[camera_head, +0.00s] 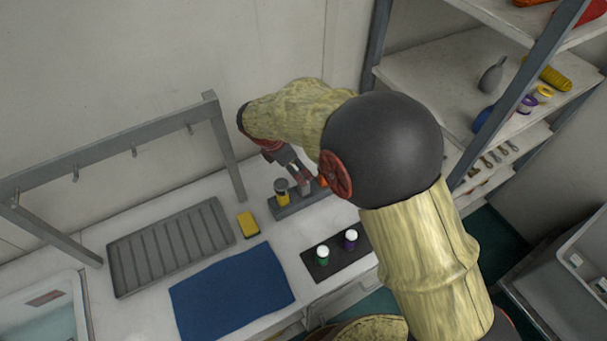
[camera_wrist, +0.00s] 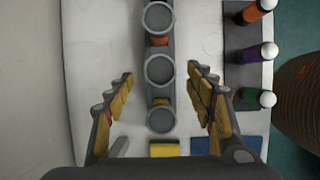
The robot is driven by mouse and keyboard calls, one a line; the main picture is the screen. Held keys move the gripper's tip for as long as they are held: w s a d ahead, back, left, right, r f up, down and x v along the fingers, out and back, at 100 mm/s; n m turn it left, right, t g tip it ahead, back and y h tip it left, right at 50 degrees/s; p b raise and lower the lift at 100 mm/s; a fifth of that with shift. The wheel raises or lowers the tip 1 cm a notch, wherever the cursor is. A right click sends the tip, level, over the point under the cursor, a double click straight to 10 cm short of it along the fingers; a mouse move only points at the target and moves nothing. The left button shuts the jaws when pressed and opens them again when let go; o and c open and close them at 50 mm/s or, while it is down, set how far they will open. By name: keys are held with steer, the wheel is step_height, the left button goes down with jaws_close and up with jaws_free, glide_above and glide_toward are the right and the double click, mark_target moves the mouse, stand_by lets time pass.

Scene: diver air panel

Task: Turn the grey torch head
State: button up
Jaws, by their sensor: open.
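A grey rack (camera_head: 290,210) on the bench holds three upright torches in a row. The yellow torch (camera_head: 282,192) is at the left, the grey torch (camera_head: 304,187) in the middle, and the orange torch (camera_head: 322,181) at the right, partly behind my arm. In the wrist view the grey torch's round head (camera_wrist: 159,69) is the middle of three grey rings, between the orange torch's head (camera_wrist: 158,18) and the yellow torch's head (camera_wrist: 161,119). My gripper (camera_wrist: 160,75) is open, with one finger on each side of the grey head. I see no contact.
A dark mat (camera_head: 313,267) with white-capped bottles lies in front of the rack. A yellow sponge (camera_head: 248,224), a blue cloth (camera_head: 232,291) and a ribbed grey tray (camera_head: 170,246) lie to the left. A grey hook frame (camera_head: 110,150) stands behind the tray; shelves (camera_head: 440,75) are at the right.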

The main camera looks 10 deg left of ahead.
steer(key=shift+x, duration=2.6)
steer(key=c, duration=0.3)
steer(key=c, duration=0.8)
steer(key=shift+c, duration=0.3)
